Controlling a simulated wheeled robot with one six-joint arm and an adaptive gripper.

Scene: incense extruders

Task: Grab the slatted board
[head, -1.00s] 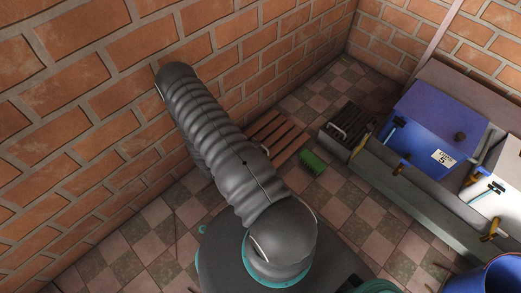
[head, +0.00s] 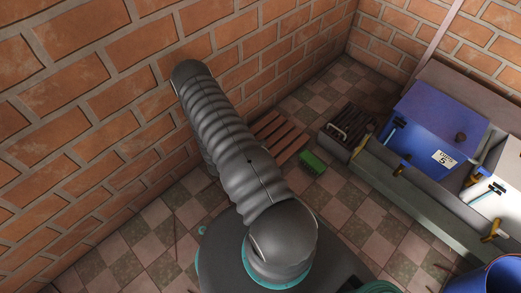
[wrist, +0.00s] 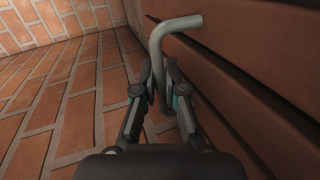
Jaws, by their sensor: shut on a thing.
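The slatted board (head: 283,136) is made of reddish-brown planks with gaps between them. In the head view it lies near the brick wall, partly hidden by my arm. In the wrist view its planks (wrist: 255,62) fill the right side, and a bent grey metal handle (wrist: 172,27) stands out from them. My gripper (wrist: 160,76) has its two fingers on either side of the handle, shut on it. In the head view my gripper is hidden behind my arm.
A green block (head: 312,162) lies on the checkered floor just right of the board. A dark slatted piece with a handle (head: 352,121) sits at the end of a grey trough, beside a blue bin (head: 430,125). A brick wall (head: 120,110) stands close on the left.

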